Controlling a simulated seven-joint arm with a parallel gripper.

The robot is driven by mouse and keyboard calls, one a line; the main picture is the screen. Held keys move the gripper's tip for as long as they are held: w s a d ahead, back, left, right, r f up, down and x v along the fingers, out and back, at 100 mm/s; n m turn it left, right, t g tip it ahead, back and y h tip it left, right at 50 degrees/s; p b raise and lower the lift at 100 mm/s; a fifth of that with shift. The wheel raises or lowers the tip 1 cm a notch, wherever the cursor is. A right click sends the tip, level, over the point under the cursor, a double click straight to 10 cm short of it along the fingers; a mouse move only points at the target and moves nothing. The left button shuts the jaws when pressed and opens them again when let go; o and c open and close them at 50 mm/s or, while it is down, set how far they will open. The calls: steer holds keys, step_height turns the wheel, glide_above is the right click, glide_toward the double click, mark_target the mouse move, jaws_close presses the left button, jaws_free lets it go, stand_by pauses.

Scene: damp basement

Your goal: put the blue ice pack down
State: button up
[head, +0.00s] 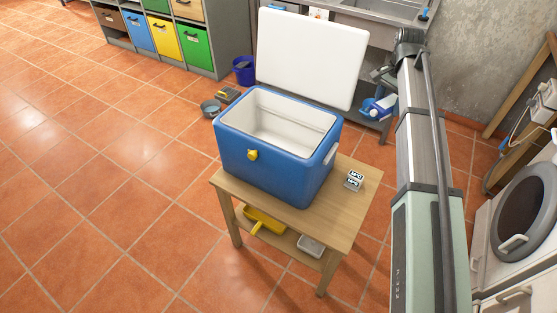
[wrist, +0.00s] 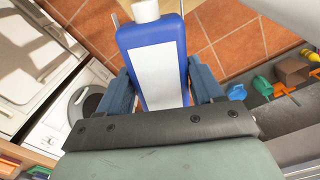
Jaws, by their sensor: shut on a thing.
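The blue ice pack (wrist: 152,60) has a broad white label and a white cap. In the wrist view it stands between the two blue fingers of my gripper (wrist: 160,88), which is shut on it. In the head view the ice pack (head: 371,108) is held in the air to the right of the open cooler, partly hidden by my arm. My gripper (head: 388,103) is mostly behind the arm there. The blue cooler (head: 265,165) stands on a wooden table (head: 330,215) with its white lid (head: 312,55) raised. Its visible white inside looks empty.
Small black-and-white blocks (head: 354,180) sit on the table right of the cooler. The lower shelf holds a yellow item (head: 262,220) and a grey one (head: 311,246). A sink (head: 385,10) is behind, a washing machine (head: 522,215) at right. Floor at left is clear.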

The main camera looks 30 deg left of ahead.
steer(key=w+d+r+m, duration=0.2)
steer(key=w+r, duration=0.2)
steer(key=r, duration=0.4)
steer(key=w+d+r+m, duration=0.15)
steer(key=w+r, duration=0.25)
steer(key=r, duration=0.5)
steer(key=s+a+r+m, duration=0.1)
steer(key=s+a+r, duration=0.2)
steer(key=a+r, duration=0.35)
steer(key=s+a+r+m, duration=0.2)
steer(key=s+a+r, duration=0.15)
steer(key=a, duration=0.65)
steer(key=s+a+n, duration=0.2)
steer(key=s+a, duration=0.3)
steer(key=a, duration=0.3)
steer(key=s+a+f+n, duration=0.5)
steer(key=s+a+f, duration=0.6)
steer(key=a+f, duration=0.3)
steer(key=shift+s+a+f+n, duration=0.25)
steer(key=shift+a+f+n, duration=0.55)
steer(key=shift+f, duration=5.75)
steer(key=shift+s+a+f+n, duration=0.2)
steer(key=shift+a+f+n, duration=0.55)
steer(key=shift+f, duration=5.75)
steer(key=shift+s+a+f+n, duration=0.25)
steer(key=shift+a+f+n, duration=0.55)
steer(key=shift+f, duration=5.75)
